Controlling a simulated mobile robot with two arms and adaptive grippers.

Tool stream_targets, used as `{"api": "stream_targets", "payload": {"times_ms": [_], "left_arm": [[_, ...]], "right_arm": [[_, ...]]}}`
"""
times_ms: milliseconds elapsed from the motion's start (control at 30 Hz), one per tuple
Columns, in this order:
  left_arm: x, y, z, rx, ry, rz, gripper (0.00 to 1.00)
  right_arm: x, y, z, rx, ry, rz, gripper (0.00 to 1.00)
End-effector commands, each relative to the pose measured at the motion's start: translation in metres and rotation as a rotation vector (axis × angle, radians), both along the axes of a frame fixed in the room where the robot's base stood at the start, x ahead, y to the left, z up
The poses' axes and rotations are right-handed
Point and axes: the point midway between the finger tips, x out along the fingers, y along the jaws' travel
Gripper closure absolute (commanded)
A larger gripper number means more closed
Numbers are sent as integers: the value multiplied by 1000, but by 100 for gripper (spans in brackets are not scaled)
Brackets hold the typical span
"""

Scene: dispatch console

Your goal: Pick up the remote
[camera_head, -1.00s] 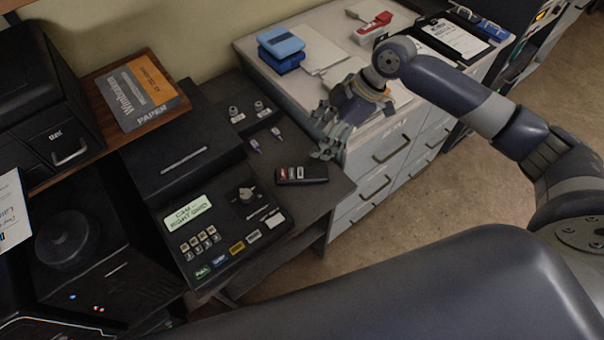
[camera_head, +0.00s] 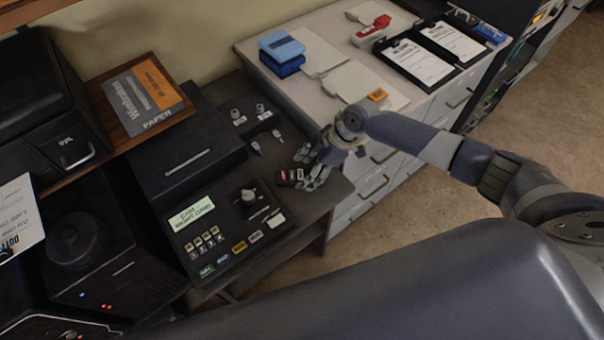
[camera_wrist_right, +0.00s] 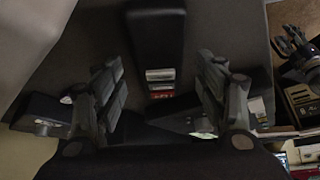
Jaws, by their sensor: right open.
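The remote (camera_head: 288,176) is a small black block with red and white buttons at one end. It lies on the dark desk right of the console panel. In the right wrist view the remote (camera_wrist_right: 158,42) lies between and ahead of the two fingers, its button end nearest my palm. My right gripper (camera_head: 307,170) is open over the remote's right part and hides some of it in the head view. In the right wrist view the right gripper (camera_wrist_right: 163,92) shows its fingers apart on either side, with nothing held. My left gripper is not in view.
The console panel (camera_head: 216,237) with keys and a knob stands left of the remote. Two small purple-tipped items (camera_head: 266,141) lie behind it. A white cabinet (camera_head: 300,92) with clipboards, a stapler and blue boxes stands right of the desk.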

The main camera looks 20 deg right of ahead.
Motion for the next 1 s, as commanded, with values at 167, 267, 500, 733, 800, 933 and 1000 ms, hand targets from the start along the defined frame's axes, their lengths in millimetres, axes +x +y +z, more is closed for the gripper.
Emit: {"api": "stream_targets", "payload": {"times_ms": [167,267,500,733,800,933,1000], "left_arm": [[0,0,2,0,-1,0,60],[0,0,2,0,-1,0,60],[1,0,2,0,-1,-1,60],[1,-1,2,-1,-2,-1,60],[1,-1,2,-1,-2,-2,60],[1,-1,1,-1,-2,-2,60],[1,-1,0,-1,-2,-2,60]], "right_arm": [[1,5,-7,1,-2,0,35],[1,4,-8,0,0,1,35],[1,4,-8,0,0,1,76],[1,4,-7,0,0,1,85],[1,4,-7,0,0,1,85],[1,4,-6,0,0,1,85],[1,4,-4,0,0,1,85]]}}
